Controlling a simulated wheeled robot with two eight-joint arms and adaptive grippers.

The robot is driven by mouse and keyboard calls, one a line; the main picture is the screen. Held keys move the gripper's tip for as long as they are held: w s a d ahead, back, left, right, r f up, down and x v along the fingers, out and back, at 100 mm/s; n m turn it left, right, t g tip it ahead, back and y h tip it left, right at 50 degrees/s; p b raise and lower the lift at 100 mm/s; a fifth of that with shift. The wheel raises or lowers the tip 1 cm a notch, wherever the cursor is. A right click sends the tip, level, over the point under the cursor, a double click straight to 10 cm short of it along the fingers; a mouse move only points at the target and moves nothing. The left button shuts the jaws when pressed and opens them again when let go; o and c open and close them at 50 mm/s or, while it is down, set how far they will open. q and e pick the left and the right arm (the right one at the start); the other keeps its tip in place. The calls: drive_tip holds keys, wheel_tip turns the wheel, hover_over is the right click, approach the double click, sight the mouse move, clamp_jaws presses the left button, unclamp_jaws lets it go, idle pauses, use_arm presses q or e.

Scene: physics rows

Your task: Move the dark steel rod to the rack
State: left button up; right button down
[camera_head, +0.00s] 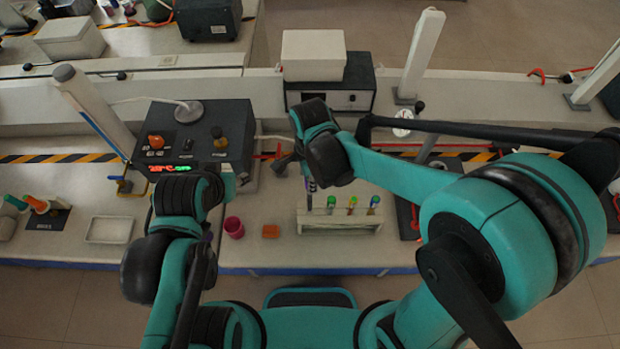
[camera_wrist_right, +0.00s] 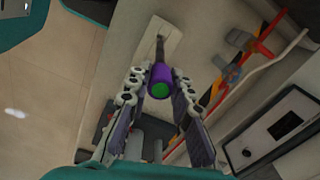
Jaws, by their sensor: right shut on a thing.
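My right gripper (camera_head: 307,174) is shut on the dark rod (camera_head: 310,187), which has a purple sleeve. It holds the rod roughly upright near the left end of the pale rack (camera_head: 340,224). In the right wrist view, the rod's purple part with a green end (camera_wrist_right: 160,82) is between the fingers (camera_wrist_right: 158,72), and its dark shaft points at a pale slab. I cannot tell whether the rod's lower end touches the rack. Several coloured-capped pieces stand in the rack. My left arm shows at the left of the head view, but its gripper cannot be made out.
A shallow tray (camera_head: 110,230) is further left. A black control box (camera_head: 200,135) stands behind them. A white box on a dark instrument (camera_head: 330,95) stands at the back.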

sight(310, 200)
idle(0.4)
drive_tip(key=shift+f+b, duration=1.4)
drive_tip(key=shift+f, duration=0.1)
drive_tip(key=shift+f+b, duration=1.4)
drive_tip(key=shift+f, duration=0.1)
drive_tip(key=shift+f+b, duration=1.35)
drive_tip(key=shift+f, duration=0.3)
drive_tip(key=shift+f+b, duration=1.2)
drive_tip(key=shift+f, duration=0.05)
drive_tip(key=c, duration=0.9)
unclamp_jaws()
drive_tip(key=shift+r, duration=0.1)
